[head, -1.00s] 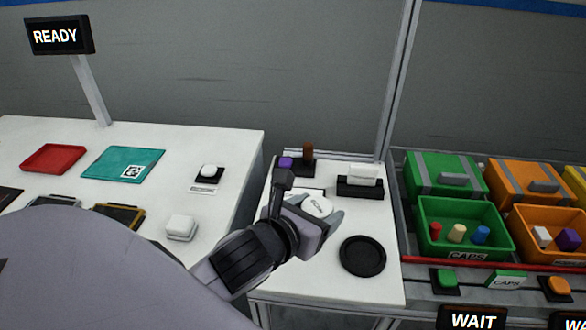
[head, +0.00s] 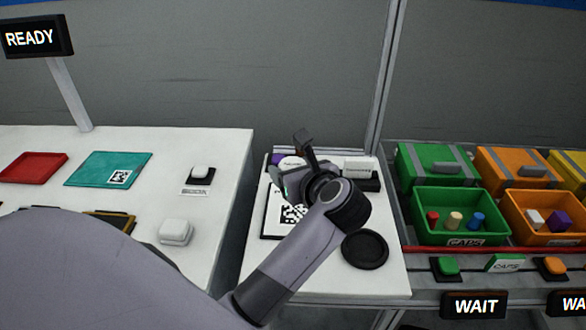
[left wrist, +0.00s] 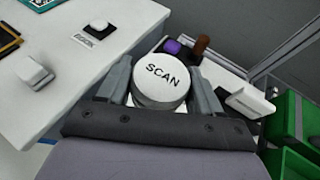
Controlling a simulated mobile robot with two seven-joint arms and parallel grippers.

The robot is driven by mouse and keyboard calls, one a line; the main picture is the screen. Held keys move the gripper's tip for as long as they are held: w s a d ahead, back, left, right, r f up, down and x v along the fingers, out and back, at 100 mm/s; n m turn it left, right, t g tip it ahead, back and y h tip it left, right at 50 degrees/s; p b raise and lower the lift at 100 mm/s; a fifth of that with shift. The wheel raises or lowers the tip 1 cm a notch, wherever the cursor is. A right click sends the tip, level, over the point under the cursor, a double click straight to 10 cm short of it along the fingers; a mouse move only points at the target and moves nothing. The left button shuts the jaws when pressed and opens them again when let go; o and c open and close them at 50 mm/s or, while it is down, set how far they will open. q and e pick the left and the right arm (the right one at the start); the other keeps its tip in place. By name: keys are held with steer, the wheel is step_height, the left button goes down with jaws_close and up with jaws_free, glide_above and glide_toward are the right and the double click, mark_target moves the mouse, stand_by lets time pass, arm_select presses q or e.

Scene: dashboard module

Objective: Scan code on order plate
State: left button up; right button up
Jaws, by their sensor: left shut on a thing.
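My left gripper (head: 290,176) is shut on a round white scanner marked SCAN (left wrist: 162,72). The scanner's white top (head: 291,162) shows partly behind the gripper in the head view. A white plate with a black code (head: 291,214) lies on the narrow middle table, in front of the gripper in the picture. My forearm covers its right part. The wrist view does not show this code. My right gripper is not in view.
A teal plate with a small code (head: 108,169) and a red tray (head: 32,168) lie on the left table. A round black dish (head: 365,249) sits right of my arm. Green bins (head: 460,217) and orange bins (head: 545,219) stand at the right. A READY sign (head: 36,38) stands back left.

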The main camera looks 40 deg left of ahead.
arm_select(q)
steer(key=shift+f+b, duration=1.85)
steer(key=shift+f, duration=1.3)
steer(key=shift+r, duration=0.1)
step_height(320, 180, up, 8)
steer(key=p, duration=0.5)
steer(key=shift+r+p, duration=0.35)
steer(key=shift+r, duration=0.1)
